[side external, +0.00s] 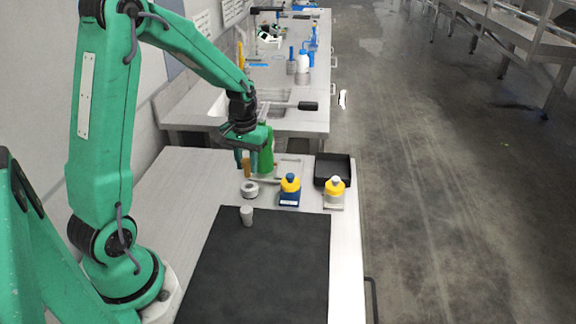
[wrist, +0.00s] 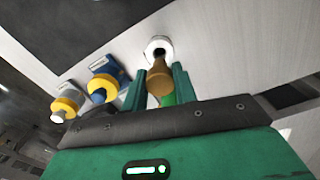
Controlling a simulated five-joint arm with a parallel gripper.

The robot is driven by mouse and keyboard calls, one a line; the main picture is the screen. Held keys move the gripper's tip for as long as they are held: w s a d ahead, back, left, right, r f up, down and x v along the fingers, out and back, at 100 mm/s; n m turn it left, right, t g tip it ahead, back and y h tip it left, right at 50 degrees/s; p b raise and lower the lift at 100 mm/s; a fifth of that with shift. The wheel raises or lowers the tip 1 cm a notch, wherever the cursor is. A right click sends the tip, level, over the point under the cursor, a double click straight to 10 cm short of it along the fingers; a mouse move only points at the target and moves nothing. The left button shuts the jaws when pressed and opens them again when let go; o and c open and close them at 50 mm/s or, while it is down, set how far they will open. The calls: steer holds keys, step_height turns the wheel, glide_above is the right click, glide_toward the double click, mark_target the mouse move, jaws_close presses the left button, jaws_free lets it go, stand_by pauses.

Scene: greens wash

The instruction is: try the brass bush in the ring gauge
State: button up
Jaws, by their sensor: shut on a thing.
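My gripper (side external: 252,165) is shut on the brass bush (side external: 246,169), which hangs below the jaws. In the wrist view the bush (wrist: 160,78) sits between my green fingers, its far end close to the ring gauge (wrist: 159,46) and overlapping its near edge. In the side view the grey ring gauge (side external: 250,189) lies on the bench just behind the black mat, below the bush, with a small gap apparent. I cannot tell whether the bush is exactly over the bore. The bush looks a little tilted in the wrist view.
A blue block with a yellow top (side external: 290,190) and a grey block with a yellow top (side external: 334,192) stand right of the ring. A black tray (side external: 347,170) is behind them. A grey cylinder (side external: 247,216) stands on the otherwise clear black mat (side external: 265,270).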

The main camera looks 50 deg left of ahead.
mark_target(248, 176)
steer(key=shift+f, duration=1.25)
steer(key=shift+f, duration=1.5)
stand_by(3.1)
steer(key=o, duration=1)
steer(key=shift+o, duration=0.2)
steer(key=shift+r, duration=3.95)
